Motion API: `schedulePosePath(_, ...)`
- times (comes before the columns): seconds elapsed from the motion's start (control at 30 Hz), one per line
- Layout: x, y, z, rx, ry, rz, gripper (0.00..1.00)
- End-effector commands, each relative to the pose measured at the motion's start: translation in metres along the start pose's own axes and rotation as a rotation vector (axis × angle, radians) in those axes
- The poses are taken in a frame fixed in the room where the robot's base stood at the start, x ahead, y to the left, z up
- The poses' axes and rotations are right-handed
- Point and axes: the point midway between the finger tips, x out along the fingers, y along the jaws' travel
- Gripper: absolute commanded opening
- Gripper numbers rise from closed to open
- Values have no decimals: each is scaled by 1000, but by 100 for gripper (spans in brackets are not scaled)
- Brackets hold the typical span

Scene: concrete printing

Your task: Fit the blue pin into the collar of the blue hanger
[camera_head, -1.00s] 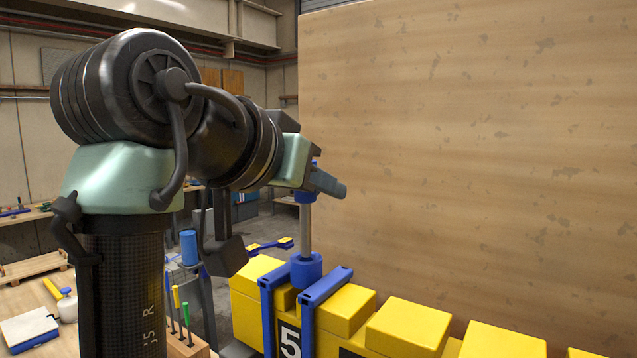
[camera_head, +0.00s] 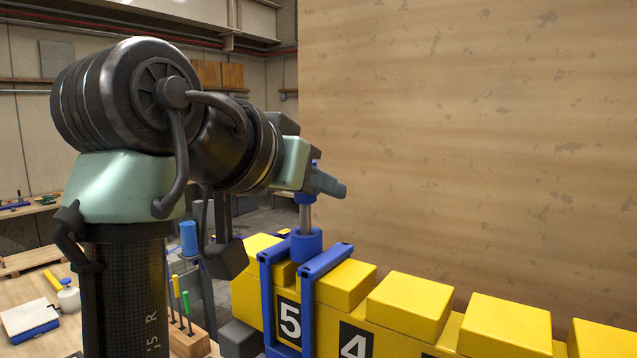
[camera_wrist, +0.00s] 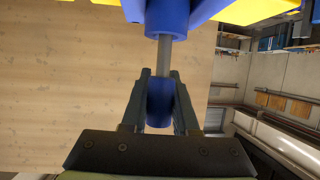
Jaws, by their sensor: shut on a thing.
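The blue pin has a blue head (camera_wrist: 160,100) and a grey metal shaft (camera_head: 305,217). My gripper (camera_head: 322,182) is shut on the head, with one finger on each side in the wrist view (camera_wrist: 162,92). The pin stands upright above the blue hanger. The shaft's lower end is hidden in the blue collar (camera_head: 306,244), and a short length shows between head and collar. The hanger (camera_head: 328,262) straddles the yellow beam with two blue arms, beside the number 5. The collar also shows at the top of the wrist view (camera_wrist: 167,18).
The yellow block row (camera_head: 410,306) runs to the lower right, with a large wooden panel (camera_head: 470,150) close behind. A workbench with a blue-and-white box (camera_head: 30,318) and a wooden tool block (camera_head: 188,340) lies to the left.

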Motion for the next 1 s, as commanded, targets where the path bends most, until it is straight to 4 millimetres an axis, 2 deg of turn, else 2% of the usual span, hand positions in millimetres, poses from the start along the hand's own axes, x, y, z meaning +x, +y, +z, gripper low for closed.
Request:
schedulePosePath(0.87, 11, 0, 25, 0, 1, 0, 0)
schedulePosePath(0.9, 11, 0, 25, 0, 1, 0, 30)
schedulePosePath(1.0, 10, 0, 24, 0, 1, 0, 48)
